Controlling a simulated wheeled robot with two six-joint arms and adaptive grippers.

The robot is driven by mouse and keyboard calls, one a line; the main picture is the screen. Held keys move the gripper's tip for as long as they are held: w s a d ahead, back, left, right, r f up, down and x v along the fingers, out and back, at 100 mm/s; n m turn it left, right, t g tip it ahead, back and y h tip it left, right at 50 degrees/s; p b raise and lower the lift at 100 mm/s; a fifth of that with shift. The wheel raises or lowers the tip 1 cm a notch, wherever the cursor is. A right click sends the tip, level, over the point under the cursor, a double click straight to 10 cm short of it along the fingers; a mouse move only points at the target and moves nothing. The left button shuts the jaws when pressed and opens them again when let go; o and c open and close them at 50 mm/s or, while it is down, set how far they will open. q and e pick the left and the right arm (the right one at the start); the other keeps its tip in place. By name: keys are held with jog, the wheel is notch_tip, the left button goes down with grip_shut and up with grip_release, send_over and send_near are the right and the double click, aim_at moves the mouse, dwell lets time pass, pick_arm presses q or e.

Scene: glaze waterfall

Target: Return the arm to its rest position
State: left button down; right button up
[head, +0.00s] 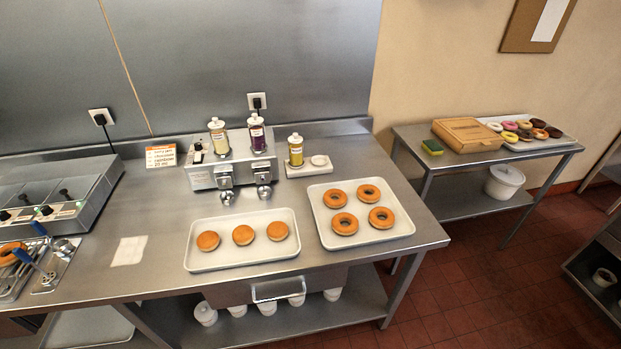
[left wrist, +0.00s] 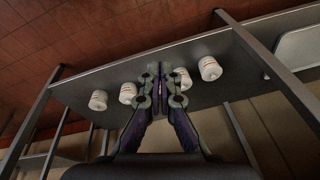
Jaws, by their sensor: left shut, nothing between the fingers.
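My left gripper (left wrist: 160,78) shows in the left wrist view with its two fingers together and nothing between them. Beyond it in that view is a grey shelf (left wrist: 200,60) with several white tubs, one of them just right of the fingers (left wrist: 210,68). I cannot tell how far the fingers are from the tubs. Neither gripper shows in the head view, and the right gripper is in no view.
A steel table (head: 150,215) holds a tray with three round buns (head: 215,265), a tray with several ring donuts (head: 405,229) and a dispenser with bottles (head: 200,178). A fryer (head: 85,180) stands left. A side table (head: 550,152) stands right.

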pick_arm(q)
jog(key=s+f+g+b, duration=0.1)
jog(key=s+f, duration=1.5)
jog(key=s, duration=0.1)
jog(key=shift+s+a+b, duration=0.25)
jog(key=shift+a+b, duration=0.05)
jog(key=shift+a, duration=0.15)
